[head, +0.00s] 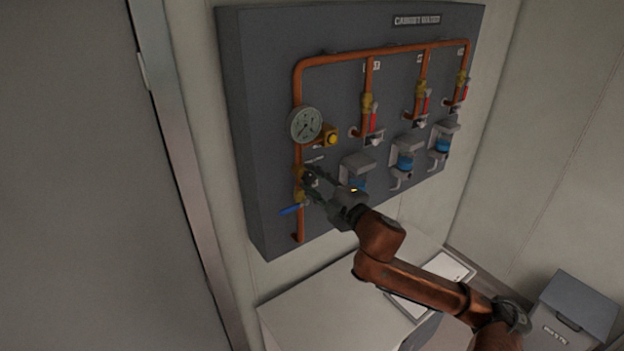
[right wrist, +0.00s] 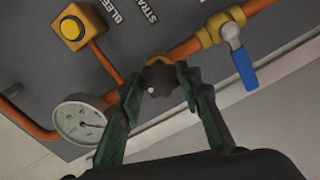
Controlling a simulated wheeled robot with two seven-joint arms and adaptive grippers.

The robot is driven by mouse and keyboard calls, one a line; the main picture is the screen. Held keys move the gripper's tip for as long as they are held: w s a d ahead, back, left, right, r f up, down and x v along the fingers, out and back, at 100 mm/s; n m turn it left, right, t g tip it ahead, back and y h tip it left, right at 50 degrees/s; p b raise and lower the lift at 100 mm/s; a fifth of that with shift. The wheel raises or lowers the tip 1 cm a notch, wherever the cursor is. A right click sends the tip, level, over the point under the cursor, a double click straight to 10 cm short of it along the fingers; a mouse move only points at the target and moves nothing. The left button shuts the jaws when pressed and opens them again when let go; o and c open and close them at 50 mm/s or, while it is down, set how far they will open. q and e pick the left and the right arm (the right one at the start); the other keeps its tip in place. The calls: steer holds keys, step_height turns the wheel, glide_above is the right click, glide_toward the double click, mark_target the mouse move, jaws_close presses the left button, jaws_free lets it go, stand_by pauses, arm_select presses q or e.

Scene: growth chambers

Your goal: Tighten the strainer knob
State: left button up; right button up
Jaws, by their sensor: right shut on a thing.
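The strainer knob (right wrist: 158,78) is a dark lobed knob on the brass strainer fitting of the copper pipe. In the right wrist view it sits between the two green-and-dark fingers of my right gripper (right wrist: 160,88), which is shut on it. In the head view the right gripper (head: 312,184) reaches the brass fitting (head: 298,170) on the left vertical pipe, below the gauge, and the fingers mostly hide the knob. My left gripper is not in view.
Close by are a round gauge (head: 305,124), a yellow button (head: 331,138) and a blue valve handle (head: 290,211). Red-handled valves (head: 373,122) and blue-filled cups (head: 405,160) are to the right on the grey panel (head: 262,190). A white cabinet (head: 300,310) stands below.

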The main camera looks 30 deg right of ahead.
steer(key=shift+m, duration=0.6)
steer(key=o, duration=1.2)
steer(key=shift+d, duration=0.1)
steer(key=shift+c, duration=0.2)
steer(key=s, duration=0.7)
steer(key=shift+s+d, duration=0.2)
steer(key=shift+d, duration=0.05)
